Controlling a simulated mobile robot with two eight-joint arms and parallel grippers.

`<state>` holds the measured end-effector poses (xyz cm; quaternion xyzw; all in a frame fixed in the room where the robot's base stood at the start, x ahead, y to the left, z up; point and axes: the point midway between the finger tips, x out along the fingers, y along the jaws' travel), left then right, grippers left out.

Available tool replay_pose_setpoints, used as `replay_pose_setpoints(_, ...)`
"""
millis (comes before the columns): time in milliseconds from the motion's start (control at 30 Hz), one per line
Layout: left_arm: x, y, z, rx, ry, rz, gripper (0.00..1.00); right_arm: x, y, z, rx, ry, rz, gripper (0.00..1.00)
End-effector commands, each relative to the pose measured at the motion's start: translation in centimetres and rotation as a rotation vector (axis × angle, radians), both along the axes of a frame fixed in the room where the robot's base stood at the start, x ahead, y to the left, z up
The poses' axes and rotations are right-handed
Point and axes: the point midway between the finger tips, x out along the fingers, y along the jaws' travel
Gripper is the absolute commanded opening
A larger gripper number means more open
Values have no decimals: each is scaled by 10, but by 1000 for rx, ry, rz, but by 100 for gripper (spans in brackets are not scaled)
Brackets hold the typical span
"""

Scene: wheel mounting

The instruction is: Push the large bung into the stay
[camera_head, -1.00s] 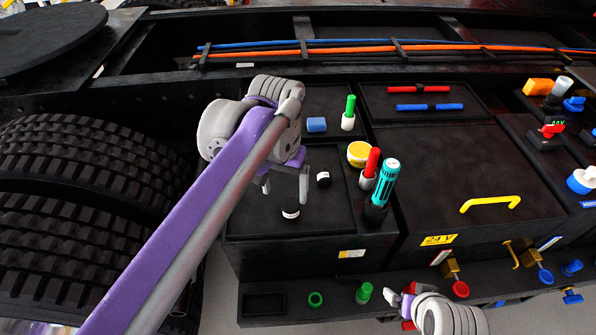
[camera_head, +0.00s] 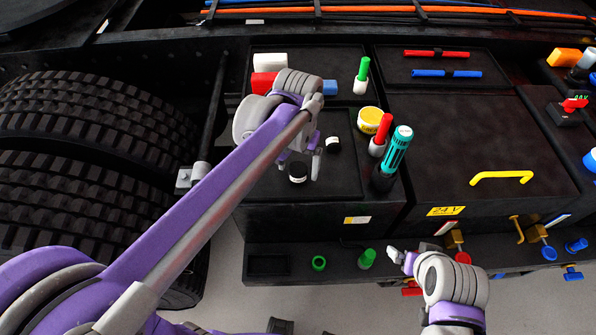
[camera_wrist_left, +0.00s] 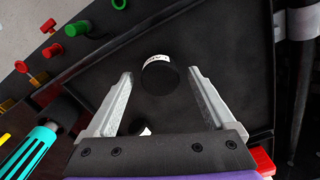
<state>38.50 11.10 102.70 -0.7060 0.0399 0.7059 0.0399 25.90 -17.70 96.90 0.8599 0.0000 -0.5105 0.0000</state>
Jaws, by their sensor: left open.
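The large bung (camera_head: 297,172) is a short black cylinder with a white label band, on the black box top. In the left wrist view the large bung (camera_wrist_left: 160,80) shows between the finger ends, with dark space on both sides. My left gripper (camera_head: 299,160) is open just above it; the wrist view shows both fingers (camera_wrist_left: 160,72) spread. A smaller black bung (camera_head: 333,144) with a white band stands to the right, and is partly hidden in the wrist view (camera_wrist_left: 145,131). I cannot tell which part is the stay. My right gripper (camera_head: 398,260) is at the lower right; its jaws are unclear.
A front ledge (camera_head: 340,263) holds green parts and a rectangular recess (camera_head: 268,264). Big tyres (camera_head: 95,120) stand left.

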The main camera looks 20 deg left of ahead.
Motion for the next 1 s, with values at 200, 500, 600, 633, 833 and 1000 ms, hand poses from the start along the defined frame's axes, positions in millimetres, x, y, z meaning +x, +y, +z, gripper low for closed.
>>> replay_pose_setpoints(200, 0, 0, -10, 0, 0, 0, 88, 0, 0, -1, 0, 1, 0, 96)
replay_pose_setpoints(500, 0, 0, -10, 0, 0, 0, 56, 0, 0, -1, 0, 1, 0, 96)
replay_pose_setpoints(600, 0, 0, -9, 0, 0, 0, 38, 0, 0, -1, 0, 1, 0, 96)
replay_pose_setpoints(633, 0, 0, -9, 0, 0, 0, 32, 0, 0, -1, 0, 1, 0, 96)
replay_pose_setpoints(833, 0, 0, -9, 0, 0, 0, 0, 0, 0, -1, 0, 1, 0, 96)
replay_pose_setpoints(1000, 0, 0, -9, 0, 0, 0, 0, 0, 0, -1, 0, 1, 0, 96)
